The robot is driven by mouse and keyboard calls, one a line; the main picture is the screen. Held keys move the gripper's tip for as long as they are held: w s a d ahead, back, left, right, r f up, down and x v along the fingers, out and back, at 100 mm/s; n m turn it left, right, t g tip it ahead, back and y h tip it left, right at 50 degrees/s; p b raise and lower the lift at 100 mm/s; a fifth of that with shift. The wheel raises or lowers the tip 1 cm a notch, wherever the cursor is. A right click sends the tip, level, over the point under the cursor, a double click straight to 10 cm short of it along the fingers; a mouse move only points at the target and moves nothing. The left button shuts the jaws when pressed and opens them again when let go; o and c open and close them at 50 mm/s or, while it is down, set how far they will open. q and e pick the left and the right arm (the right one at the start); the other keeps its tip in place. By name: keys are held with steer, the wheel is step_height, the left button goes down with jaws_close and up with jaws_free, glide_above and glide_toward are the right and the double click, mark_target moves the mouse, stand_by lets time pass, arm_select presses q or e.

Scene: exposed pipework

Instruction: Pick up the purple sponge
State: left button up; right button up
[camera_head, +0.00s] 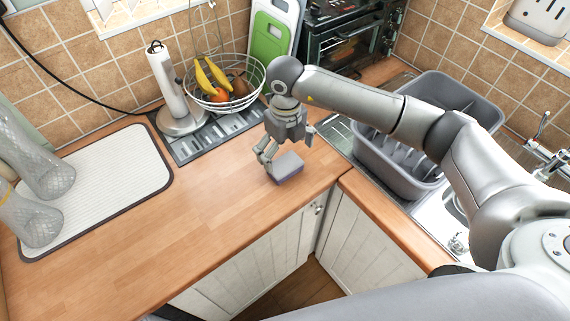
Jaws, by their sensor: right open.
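The purple sponge (288,168), a small greyish-purple block, lies on the wooden counter near its front edge by the inner corner. My right gripper (286,153) points down directly over it, with its fingers spread and open. One finger shows to the left of the sponge. The other shows above and to the right of it. I cannot tell whether a finger touches the sponge. My left gripper is not in view.
A wire fruit basket (236,101) and a paper towel holder (172,95) stand behind the gripper. A grey dish rack (395,165) sits by the sink at right. A drying mat (115,175) with glass vases lies at left. The counter left of the sponge is clear.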

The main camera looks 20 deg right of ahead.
mark_target(285, 163)
step_height(285, 163, down, 4)
steer(key=shift+s+a+r+p, duration=0.15)
steer(key=shift+r+p, duration=0.1)
steer(key=shift+p, duration=0.7)
steer(key=shift+f, duration=0.6)
steer(key=c, duration=0.8)
